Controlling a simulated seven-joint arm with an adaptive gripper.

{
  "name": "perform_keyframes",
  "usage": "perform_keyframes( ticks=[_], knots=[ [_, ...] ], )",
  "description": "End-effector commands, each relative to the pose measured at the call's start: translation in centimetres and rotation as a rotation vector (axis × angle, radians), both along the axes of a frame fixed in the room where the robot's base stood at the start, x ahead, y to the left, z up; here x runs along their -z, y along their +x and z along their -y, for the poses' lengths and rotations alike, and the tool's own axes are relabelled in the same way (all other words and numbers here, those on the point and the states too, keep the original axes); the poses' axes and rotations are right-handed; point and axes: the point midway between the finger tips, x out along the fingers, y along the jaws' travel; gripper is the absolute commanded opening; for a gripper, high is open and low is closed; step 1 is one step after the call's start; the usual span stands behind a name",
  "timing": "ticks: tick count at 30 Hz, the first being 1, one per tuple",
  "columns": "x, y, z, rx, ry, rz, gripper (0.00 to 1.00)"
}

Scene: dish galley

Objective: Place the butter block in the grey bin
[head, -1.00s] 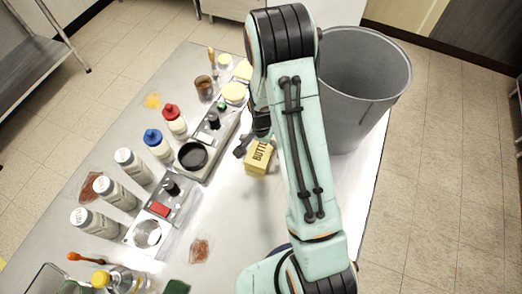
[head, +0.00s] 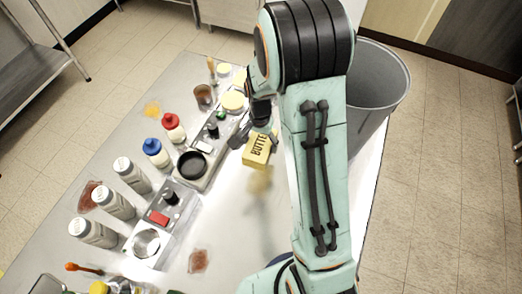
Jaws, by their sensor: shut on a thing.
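The yellow butter block (head: 257,150) is in the middle of the head view, its printed lettering facing the camera. My gripper (head: 256,132) is shut on it and holds it raised above the steel table; a shadow and faint reflection show on the table below it. Part of the gripper and the block's right side are close to my arm, and one fingertip is hard to see. The grey bin (head: 384,80) stands at the upper right, behind and to the right of my arm. My arm hides its left part, and its inside is only partly visible.
On the left of the steel table (head: 232,235) stand a red-capped bottle (head: 173,127), a blue-capped bottle (head: 156,152) and several white shakers (head: 115,202). Two grey scales run along the middle, one bearing a dark bowl (head: 192,165). The table's front middle is mostly clear.

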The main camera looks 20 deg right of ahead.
Motion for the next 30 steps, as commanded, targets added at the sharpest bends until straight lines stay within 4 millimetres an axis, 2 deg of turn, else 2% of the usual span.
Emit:
perform_keyframes(
  ticks=[3, 8, 10, 18, 21, 29, 30],
  knots=[
    [-1.7, 0.1, 0.0, 0.000, -0.001, 0.004, 0.26],
    [-3.0, 0.1, 0.0, 0.000, -0.001, 0.002, 0.26],
    [-4.4, 0.2, 0.0, 0.000, -0.001, 0.007, 0.26],
    [-14.2, 0.2, 0.0, 0.000, -0.002, 0.013, 0.26],
    [-17.2, 0.1, 0.0, 0.001, -0.002, 0.009, 0.26],
    [-22.5, 0.1, 0.1, 0.001, -0.001, 0.006, 0.26],
    [-22.3, 0.5, 1.0, 0.007, -0.001, 0.001, 0.26]
  ],
)
